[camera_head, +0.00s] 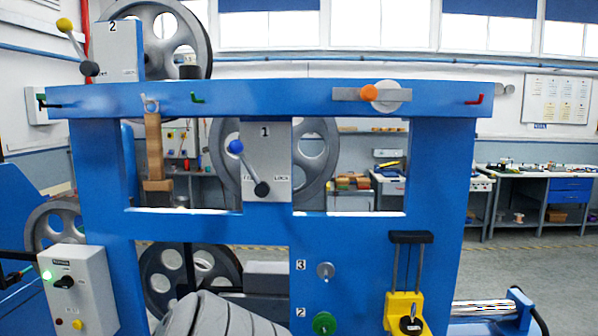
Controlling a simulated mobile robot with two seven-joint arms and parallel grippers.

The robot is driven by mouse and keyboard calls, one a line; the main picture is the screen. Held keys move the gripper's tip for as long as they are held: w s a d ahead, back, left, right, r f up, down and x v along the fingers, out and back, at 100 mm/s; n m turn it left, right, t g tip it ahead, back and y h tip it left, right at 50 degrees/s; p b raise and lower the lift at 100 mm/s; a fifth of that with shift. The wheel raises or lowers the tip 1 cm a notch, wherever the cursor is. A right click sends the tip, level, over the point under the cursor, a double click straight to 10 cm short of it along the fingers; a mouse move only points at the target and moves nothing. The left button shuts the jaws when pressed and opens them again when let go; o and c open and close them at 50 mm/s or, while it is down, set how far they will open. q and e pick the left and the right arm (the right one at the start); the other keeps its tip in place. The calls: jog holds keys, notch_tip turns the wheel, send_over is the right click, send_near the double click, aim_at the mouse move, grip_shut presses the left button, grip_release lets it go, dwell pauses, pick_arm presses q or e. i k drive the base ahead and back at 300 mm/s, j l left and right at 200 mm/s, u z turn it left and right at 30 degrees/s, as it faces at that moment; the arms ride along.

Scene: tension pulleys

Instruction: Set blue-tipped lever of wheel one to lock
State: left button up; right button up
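The blue-tipped lever (248,167) sits on the grey plate (272,140) marked 1, in the upper opening of the blue frame. Its blue ball (236,146) points up and to the left from the dark pivot (262,188) near the plate's bottom. Small labels show at the plate's lower edge; the right one seems to read LOCK, and the left one is partly legible. Wheel one (315,150) is a grey spoked wheel behind the plate, partly hidden by it and by the frame. Neither of my grippers shows in the head view.
The blue frame (270,98) carries hooks and an orange-knobbed disc (386,97). A brown strap (154,150) hangs left of the lever. A yellow-tipped lever (72,42) is at plate 2 (118,50). A control box (78,290) and a yellow tool (405,308) stand lower.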

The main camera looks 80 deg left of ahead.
aim_at(262, 189)
jog(key=u, duration=2.75)
